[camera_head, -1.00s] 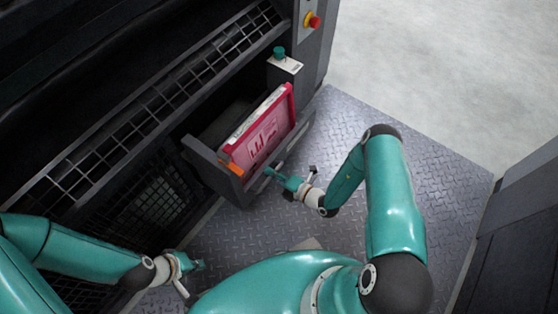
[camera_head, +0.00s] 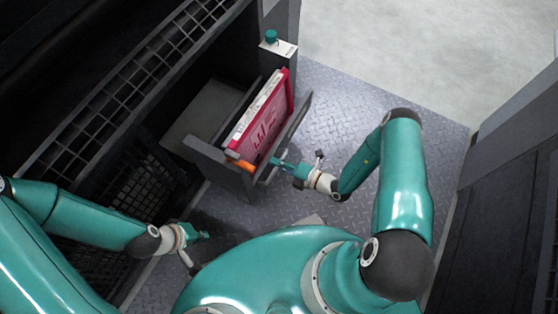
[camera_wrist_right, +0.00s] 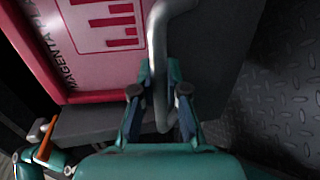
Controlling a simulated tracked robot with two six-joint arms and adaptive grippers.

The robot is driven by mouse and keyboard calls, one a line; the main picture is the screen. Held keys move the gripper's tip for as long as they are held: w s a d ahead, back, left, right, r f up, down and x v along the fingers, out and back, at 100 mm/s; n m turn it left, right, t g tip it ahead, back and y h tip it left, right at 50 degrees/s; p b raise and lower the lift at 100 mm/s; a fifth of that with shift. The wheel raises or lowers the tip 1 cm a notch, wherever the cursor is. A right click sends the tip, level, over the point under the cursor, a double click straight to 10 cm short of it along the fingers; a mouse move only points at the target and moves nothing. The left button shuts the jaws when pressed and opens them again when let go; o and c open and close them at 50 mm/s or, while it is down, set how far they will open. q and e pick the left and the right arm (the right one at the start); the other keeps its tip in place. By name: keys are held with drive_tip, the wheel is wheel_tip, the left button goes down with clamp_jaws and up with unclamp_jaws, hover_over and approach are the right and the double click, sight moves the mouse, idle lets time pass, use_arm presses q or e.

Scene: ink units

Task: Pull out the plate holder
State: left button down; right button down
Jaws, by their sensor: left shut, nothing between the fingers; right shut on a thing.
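The plate holder (camera_head: 222,168) is a dark grey drawer-like frame standing out from the machine. A magenta plate (camera_head: 266,125) stands upright in it; the wrist view shows part of its face (camera_wrist_right: 95,40) with a printed mark and the letters "MAGENTA". My right gripper (camera_head: 276,161) is at the holder's front handle. In the wrist view its teal fingers (camera_wrist_right: 160,100) are shut around the grey bar handle (camera_wrist_right: 160,55). My left gripper (camera_head: 204,236) is shut and empty, low at the left, apart from the holder.
An orange part (camera_head: 240,161) sits at the holder's near corner. A green knob (camera_head: 271,37) stands on a post behind the holder. A black mesh grille (camera_head: 110,165) lies at the left. The metal tread floor (camera_head: 345,95) is clear to the right of the holder.

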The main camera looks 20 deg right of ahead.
drive_tip(key=shift+s+a+f+g, duration=0.1)
drive_tip(key=shift+s+a+g, duration=0.25)
drive_tip(key=shift+a, duration=0.2)
drive_tip(key=c, duration=1.3)
unclamp_jaws()
drive_tip(key=shift+o, duration=0.6)
drive_tip(key=shift+d, duration=0.15)
drive_tip(key=shift+w+d, duration=0.1)
drive_tip(key=shift+w, duration=0.05)
drive_tip(key=shift+d, duration=0.1)
drive_tip(key=v, duration=1.2)
drive_tip(key=shift+f, duration=0.25)
